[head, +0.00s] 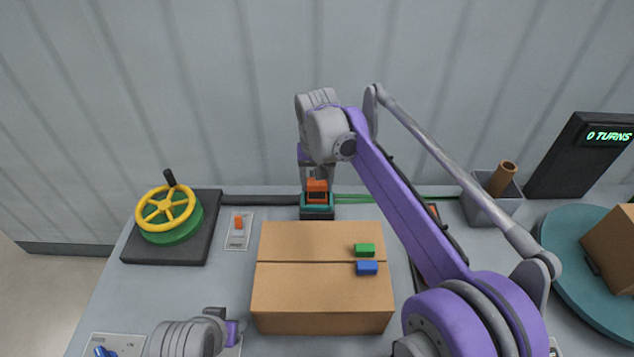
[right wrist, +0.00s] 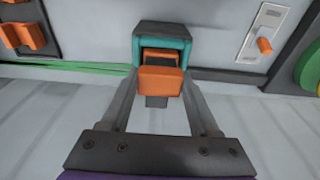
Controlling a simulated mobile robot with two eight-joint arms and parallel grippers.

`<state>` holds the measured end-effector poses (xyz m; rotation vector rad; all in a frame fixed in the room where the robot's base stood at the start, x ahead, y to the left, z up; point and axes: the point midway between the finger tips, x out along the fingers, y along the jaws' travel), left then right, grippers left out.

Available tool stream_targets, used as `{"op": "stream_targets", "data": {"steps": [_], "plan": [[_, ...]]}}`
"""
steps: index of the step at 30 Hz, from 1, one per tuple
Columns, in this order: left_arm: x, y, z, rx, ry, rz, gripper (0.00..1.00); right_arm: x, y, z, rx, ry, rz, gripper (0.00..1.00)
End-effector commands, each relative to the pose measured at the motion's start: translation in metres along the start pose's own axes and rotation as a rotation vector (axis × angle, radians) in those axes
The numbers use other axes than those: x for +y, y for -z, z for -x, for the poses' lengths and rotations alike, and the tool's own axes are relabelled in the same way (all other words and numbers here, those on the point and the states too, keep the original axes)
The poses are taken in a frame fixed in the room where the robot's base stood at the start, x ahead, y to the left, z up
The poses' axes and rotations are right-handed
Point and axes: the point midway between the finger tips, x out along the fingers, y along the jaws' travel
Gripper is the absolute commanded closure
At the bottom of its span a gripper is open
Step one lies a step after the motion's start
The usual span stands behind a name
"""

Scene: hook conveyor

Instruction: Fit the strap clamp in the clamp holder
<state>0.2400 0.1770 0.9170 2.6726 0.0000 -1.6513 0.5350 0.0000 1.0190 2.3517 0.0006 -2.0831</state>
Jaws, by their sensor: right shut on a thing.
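The strap clamp (head: 317,186), an orange and dark piece, is between the fingers of my right gripper (head: 316,178), which points down at the back of the table. The clamp also shows in the right wrist view (right wrist: 160,80), with the gripper's fingers (right wrist: 162,88) on either side of it. It is at a dark block with a teal rim, which looks like the clamp holder (head: 317,212); the holder also shows in the right wrist view (right wrist: 163,28). I cannot tell how deep the clamp sits. My left gripper (head: 216,313) is low at the left, its fingertips unclear.
A cardboard box (head: 322,310) with a green block (head: 364,250) and a blue block (head: 367,268) on top stands in front of the holder. A yellow handwheel (head: 165,210) is at left, a grey bin (head: 490,205) and teal turntable (head: 575,275) at right.

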Motion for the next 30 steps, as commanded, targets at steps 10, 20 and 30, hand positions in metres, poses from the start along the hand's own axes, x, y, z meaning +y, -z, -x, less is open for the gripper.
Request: {"op": "stream_targets", "data": {"steps": [10,20,30], "plan": [[0.000,-0.001,-0.001,-0.001,0.000,0.000,0.50,0.000,0.000,-0.004,0.000,0.000,0.000,1.00],[0.000,-0.001,-0.001,-0.001,0.000,0.000,0.50,0.000,0.000,-0.003,0.000,0.000,0.000,0.08],[0.000,0.002,0.003,0.002,0.000,0.000,0.50,0.000,0.001,0.022,0.001,0.000,0.000,0.08]]}}
